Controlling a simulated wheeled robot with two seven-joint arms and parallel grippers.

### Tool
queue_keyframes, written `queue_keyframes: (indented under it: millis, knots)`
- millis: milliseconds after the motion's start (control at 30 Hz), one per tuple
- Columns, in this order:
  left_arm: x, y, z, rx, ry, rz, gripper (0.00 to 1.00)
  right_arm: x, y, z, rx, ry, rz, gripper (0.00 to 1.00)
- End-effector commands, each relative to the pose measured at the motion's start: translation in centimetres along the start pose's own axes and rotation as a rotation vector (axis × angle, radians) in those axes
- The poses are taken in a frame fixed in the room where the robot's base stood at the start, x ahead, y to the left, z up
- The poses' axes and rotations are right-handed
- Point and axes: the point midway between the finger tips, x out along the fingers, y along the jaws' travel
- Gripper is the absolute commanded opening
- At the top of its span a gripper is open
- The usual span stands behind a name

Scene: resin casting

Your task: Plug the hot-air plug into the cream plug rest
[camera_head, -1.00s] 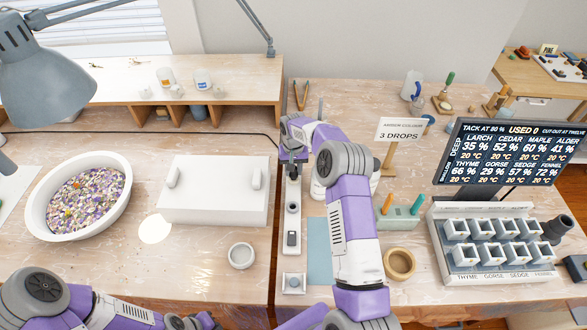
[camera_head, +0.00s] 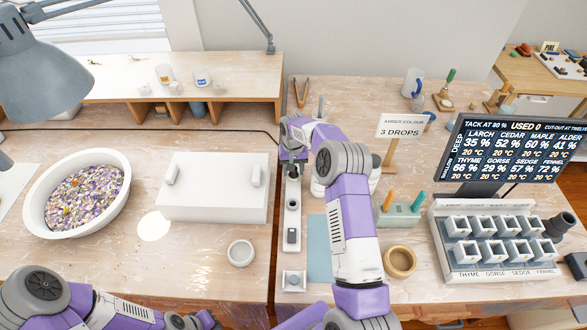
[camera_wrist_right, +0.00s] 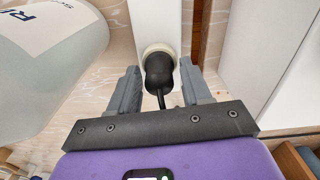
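My right gripper (camera_wrist_right: 160,70) has its two grey fingers apart, one on each side of a black plug (camera_wrist_right: 159,74) with a dark cord (camera_wrist_right: 161,98). Small gaps show between the plug and the fingers. The plug's far end meets a round cream piece, the plug rest (camera_wrist_right: 157,50), on a white strip; how deep it sits is hidden. In the head view my right gripper (camera_head: 291,168) is over the far part of the white strip (camera_head: 292,212), and hides the plug there. My left gripper (camera_head: 200,322) is cut off at the bottom edge.
A white bottle (camera_wrist_right: 45,60) stands close left of my right gripper. A white box (camera_head: 212,205) and a bowl of chips (camera_head: 38,222) lie left of the strip. A sign (camera_head: 402,126), a pen holder (camera_head: 398,218) and a tape ring (camera_head: 399,262) stand right.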

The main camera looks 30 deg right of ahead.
Motion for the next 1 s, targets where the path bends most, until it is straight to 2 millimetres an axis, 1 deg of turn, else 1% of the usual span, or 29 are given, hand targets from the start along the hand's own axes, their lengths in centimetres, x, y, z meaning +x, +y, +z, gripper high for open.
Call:
queue_keyframes:
  millis: [33,67,100,333,400,467,700,800,900,1000]
  knots:
    - [0.0,0.0,0.0,0.0,0.0,0.0,0.0,0.0,0.0,0.0,0.0,0.0,0.0,0.56]
    - [0.0,0.0,0.0,0.0,0.0,0.0,0.0,0.0,0.0,0.0,0.0,0.0,0.0,0.61]
    - [0.0,0.0,0.0,0.0,0.0,0.0,0.0,0.0,0.0,0.0,0.0,0.0,0.0,0.63]
    - [0.0,0.0,0.0,0.0,0.0,0.0,0.0,0.0,0.0,0.0,0.0,0.0,0.0,0.63]
    - [-0.1,0.0,0.0,0.0,0.0,0.0,0.0,-0.3,0.0,0.0,0.0,0.001,0.0,0.63]
    - [-0.2,0.1,0.0,0.0,0.0,0.0,0.0,-1.0,0.0,0.0,0.0,0.002,0.0,0.63]
    - [-0.9,0.3,0.0,0.0,0.0,0.0,0.0,-5.0,0.0,-0.1,0.0,0.003,0.0,0.63]
    - [-1.1,0.4,0.1,0.0,0.0,0.0,0.0,-6.4,0.0,0.0,0.0,0.002,0.0,0.63]
    - [-1.3,0.5,0.1,0.0,0.0,0.0,0.0,-7.2,0.0,0.0,0.0,0.001,0.0,0.63]
    - [-1.3,0.5,0.1,0.0,0.0,0.0,0.0,-7.6,0.0,0.0,0.0,0.0,0.0,0.63]
